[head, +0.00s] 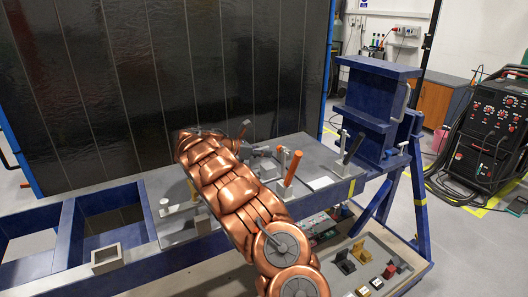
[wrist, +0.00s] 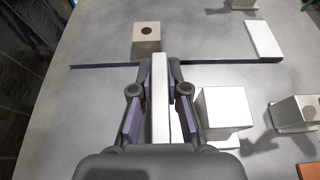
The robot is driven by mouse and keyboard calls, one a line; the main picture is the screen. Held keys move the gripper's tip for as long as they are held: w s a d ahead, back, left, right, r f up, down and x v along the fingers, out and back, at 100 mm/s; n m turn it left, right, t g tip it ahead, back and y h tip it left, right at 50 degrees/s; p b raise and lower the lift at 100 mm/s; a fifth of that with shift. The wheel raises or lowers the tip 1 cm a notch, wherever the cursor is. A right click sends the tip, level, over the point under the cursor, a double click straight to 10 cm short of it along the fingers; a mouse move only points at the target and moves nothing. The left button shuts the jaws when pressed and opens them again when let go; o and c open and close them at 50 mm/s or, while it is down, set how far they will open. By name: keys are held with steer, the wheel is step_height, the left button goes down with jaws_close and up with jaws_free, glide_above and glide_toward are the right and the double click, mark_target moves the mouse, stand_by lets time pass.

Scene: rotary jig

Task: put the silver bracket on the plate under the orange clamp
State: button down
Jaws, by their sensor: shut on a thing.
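In the wrist view, my gripper (wrist: 160,72) is shut on a pale silver bar-like piece, which I take to be the silver bracket (wrist: 160,115). It is held upright between the pads, above the grey plate (wrist: 95,95). In the head view, my copper arm hides most of the gripper and the held piece. The orange clamp (head: 292,166) has its handle raised on the grey plate (head: 318,150), right of my arm. An orange patch at the lower right corner of the wrist view may be part of it.
A grey block with a hole (wrist: 146,38) is just beyond my fingertips, and a pale block (wrist: 222,108) is close to their right. A black-handled clamp (head: 354,148) stands at the plate's right. Several small parts lie on the lower shelf (head: 400,287). The plate is open left of my gripper.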

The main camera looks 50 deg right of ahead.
stand_by(0.3)
steer(key=c, duration=1.2)
jaws_free()
steer(key=shift+f, duration=0.1)
steer(key=shift+w+a+r, duration=0.1)
steer(key=shift+a+r, duration=0.1)
steer(key=b+v, duration=0.2)
steer(key=v, duration=0.9)
steer(key=shift+a+r, duration=0.2)
steer(key=shift+a, duration=0.15)
